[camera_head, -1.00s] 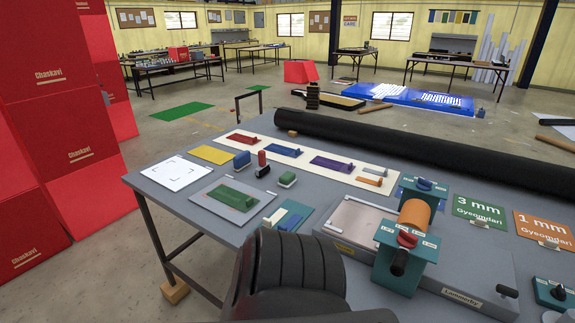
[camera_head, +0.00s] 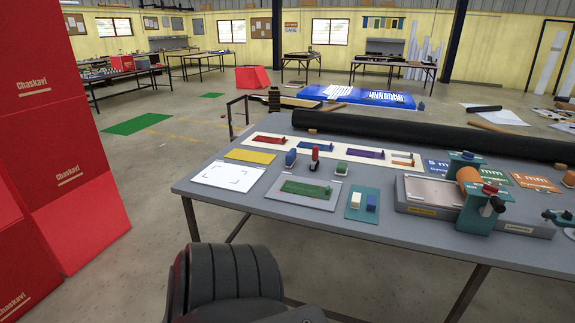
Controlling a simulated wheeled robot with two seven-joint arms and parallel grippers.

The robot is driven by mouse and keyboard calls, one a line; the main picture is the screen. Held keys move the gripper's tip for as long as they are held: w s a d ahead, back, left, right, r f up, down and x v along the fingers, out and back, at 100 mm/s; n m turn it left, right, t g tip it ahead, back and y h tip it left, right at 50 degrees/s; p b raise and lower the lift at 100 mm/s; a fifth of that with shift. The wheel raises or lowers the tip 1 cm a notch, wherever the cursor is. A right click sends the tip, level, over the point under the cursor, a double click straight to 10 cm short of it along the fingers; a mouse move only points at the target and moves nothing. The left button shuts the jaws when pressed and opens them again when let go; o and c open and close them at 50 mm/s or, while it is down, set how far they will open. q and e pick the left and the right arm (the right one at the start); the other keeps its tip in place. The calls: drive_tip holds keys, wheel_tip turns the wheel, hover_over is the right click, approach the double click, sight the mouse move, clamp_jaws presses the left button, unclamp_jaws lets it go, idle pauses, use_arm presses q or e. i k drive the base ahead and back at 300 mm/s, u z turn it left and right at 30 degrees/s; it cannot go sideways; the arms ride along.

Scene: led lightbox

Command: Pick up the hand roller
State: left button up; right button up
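No piece is surely the hand roller from here. An orange roller (camera_head: 469,178) sits in a teal-framed press (camera_head: 486,201) at the right of the grey table. Small upright handled pieces stand mid-table: a red one (camera_head: 314,152), a blue one (camera_head: 290,158) and a green one (camera_head: 341,168). A white block (camera_head: 355,199) and a blue block (camera_head: 371,202) sit on a teal mat nearer the front edge. Neither gripper is in view. A dark ribbed part, which looks like mine, shows at the bottom, in front of the table.
A long black roll (camera_head: 420,138) lies along the table's back. A white sheet (camera_head: 228,176), a yellow sheet (camera_head: 250,156) and a green plate (camera_head: 305,189) lie on the left half. Red boxes (camera_head: 60,140) are stacked at the left. The floor between boxes and table is clear.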

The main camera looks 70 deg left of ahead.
sight(315, 163)
drive_tip(key=u, duration=0.95)
